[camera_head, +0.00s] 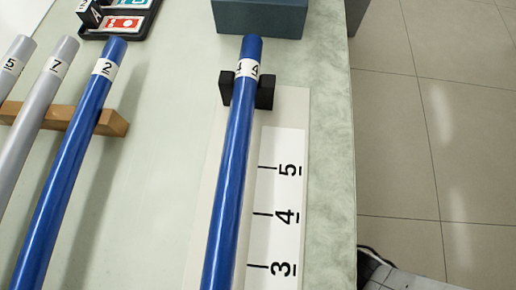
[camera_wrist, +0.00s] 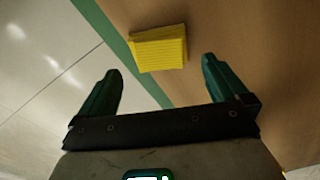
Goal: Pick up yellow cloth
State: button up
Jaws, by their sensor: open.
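The yellow cloth (camera_wrist: 158,48) shows in the wrist view as a small folded, ribbed block on a brown surface, close to that surface's green edge. My gripper (camera_wrist: 158,82) is open in the wrist view, with its two dark green fingers apart. The cloth lies beyond the fingertips, roughly in line with the gap between them, and nothing is between the fingers. I cannot tell the exact distance to it. Neither the cloth nor my gripper is in the head view.
In the head view, a blue rod (camera_head: 230,170) rests in a black holder (camera_head: 265,92) beside a numbered scale (camera_head: 277,200). Another blue rod (camera_head: 65,180) and grey rods lean on a wooden rest (camera_head: 112,121). A blue-grey box (camera_head: 262,18) and black tray (camera_head: 127,30) stand behind. Tiled floor (camera_head: 430,130) lies right.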

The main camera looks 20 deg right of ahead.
jog(key=shift+f+b, duration=1.85)
jog(key=shift+f, duration=1.2)
jog(key=c, duration=0.7)
